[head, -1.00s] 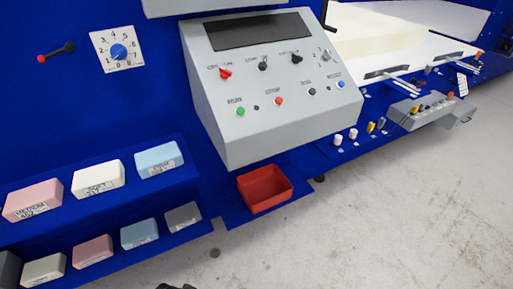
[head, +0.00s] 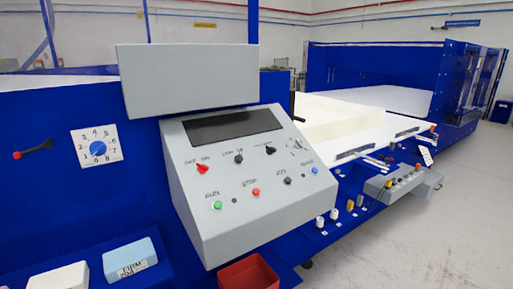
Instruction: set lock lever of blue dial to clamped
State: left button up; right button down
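The blue dial (head: 97,148) sits on a white square numbered plate (head: 82,159) on the blue panel at the left of the head view. To its left is a lever (head: 32,150) with a black end and a red end, lying nearly level with the black end slightly higher at the right. I cannot tell from the picture which lever position is clamped. Neither of my grippers shows in the head view.
A grey control console (head: 235,205) with a dark screen and several knobs and buttons stands right of the dial. Below are a red bin (head: 250,272), a light blue block (head: 131,258) and a white block (head: 60,280). Open floor (head: 440,240) lies at the right.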

aim_at(48, 143)
jog(key=u, duration=2.05)
jog(key=k, duration=0.6)
jog(key=u, duration=1.05)
jog(key=i, duration=1)
jog(key=z, duration=0.6)
